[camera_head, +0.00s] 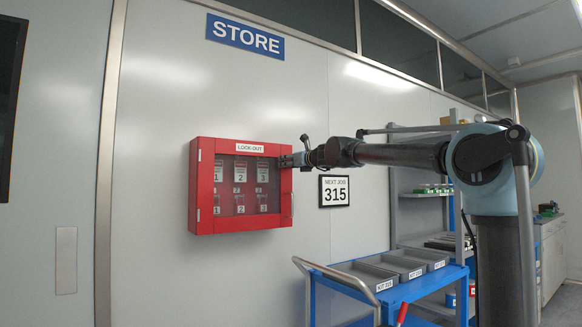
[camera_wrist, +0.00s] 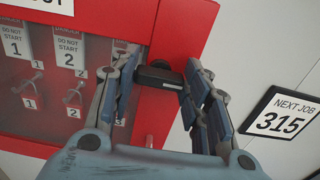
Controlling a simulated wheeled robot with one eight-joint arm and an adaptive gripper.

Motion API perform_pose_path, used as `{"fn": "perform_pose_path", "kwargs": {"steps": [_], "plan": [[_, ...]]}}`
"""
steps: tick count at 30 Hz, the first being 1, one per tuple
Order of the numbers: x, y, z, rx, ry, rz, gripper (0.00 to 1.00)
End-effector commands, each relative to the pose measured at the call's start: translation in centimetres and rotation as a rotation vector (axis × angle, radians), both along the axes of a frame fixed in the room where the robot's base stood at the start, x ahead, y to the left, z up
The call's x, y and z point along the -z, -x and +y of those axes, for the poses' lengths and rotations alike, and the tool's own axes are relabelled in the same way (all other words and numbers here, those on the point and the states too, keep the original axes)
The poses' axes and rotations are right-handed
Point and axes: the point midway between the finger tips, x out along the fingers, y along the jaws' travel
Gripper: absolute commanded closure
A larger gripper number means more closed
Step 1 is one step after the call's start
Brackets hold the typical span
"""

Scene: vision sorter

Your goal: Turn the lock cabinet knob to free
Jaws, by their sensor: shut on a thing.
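The red lock-out cabinet (camera_head: 240,225) hangs on the wall under the STORE sign, its glazed door shut. In the wrist view its red frame (camera_wrist: 184,34) fills the upper middle. A black knob (camera_wrist: 160,75) sits on the right-hand side of the door frame. My gripper (camera_head: 291,160) reaches the cabinet's right edge from the right. In the wrist view my gripper (camera_wrist: 158,82) has its two fingers on either side of the knob, shut on it. The knob is hidden by the gripper in the head view. I cannot read any knob marking.
Behind the cabinet's window hang several numbered tags and padlocks (camera_wrist: 72,96). A NEXT JOB 315 sign (camera_head: 334,191) is on the wall right of the cabinet. A blue cart (camera_head: 400,294) with grey trays stands below my arm. A shelf rack (camera_head: 412,210) stands behind the cart.

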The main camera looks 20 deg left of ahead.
Motion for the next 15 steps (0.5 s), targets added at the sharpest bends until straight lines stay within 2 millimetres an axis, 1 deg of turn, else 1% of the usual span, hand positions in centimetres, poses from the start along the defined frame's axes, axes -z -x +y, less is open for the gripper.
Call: {"fn": "perform_pose_path", "kwargs": {"steps": [8, 15], "plan": [[0.01, -0.11, -0.03, 0.004, 0.064, -0.075, 0.81], [0.02, -0.06, 0.02, 0.003, 0.189, -0.221, 0.81]]}}
